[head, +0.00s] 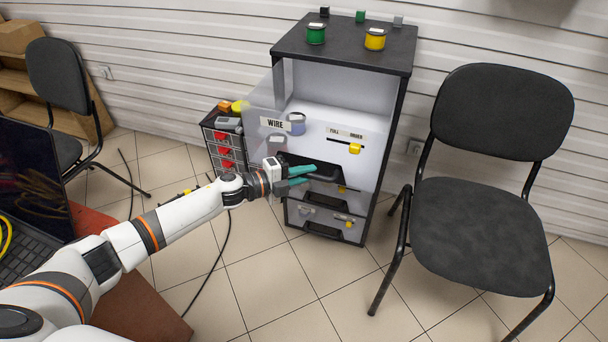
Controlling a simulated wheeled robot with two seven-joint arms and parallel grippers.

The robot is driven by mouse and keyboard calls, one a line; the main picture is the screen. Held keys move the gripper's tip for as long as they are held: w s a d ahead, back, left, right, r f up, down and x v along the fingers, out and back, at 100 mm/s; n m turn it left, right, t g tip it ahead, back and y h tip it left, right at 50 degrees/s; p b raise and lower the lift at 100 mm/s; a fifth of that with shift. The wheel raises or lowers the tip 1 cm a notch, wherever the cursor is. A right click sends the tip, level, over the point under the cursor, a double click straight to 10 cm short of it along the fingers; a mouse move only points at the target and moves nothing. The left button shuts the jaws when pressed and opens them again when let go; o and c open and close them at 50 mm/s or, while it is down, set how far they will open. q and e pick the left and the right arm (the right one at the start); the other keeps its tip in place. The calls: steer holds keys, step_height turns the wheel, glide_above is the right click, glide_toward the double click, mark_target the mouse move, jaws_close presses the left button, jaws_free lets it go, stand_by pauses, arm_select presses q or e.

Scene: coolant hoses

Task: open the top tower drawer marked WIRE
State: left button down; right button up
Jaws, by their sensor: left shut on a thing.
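The tower (392,140) is a dark-framed cabinet with pale drawers. Its upper front carries a WIRE label (275,123) at left and a second label with a yellow knob (355,148) at right. A translucent panel juts out past the cabinet's left edge; I cannot tell how far the WIRE drawer is out. A bluish spool (297,123) shows behind the WIRE label. The black handle (326,177) is below. My left gripper (303,175), with teal fingers, is at this handle and shut on it; its exact contact is partly hidden. My right gripper is out of view.
Green (316,34) and yellow (375,39) spools stand on the tower top. Lower drawers (325,215) sit below the handle. A small red-drawer organizer (224,140) stands left of the tower, a black chair (480,220) right. The tiled floor in front is mostly clear.

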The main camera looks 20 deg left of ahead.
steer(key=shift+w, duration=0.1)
arm_select(q)
steer(key=c, duration=1.4)
jaws_free()
steer(key=shift+o, duration=0.2)
steer(key=v, duration=1.2)
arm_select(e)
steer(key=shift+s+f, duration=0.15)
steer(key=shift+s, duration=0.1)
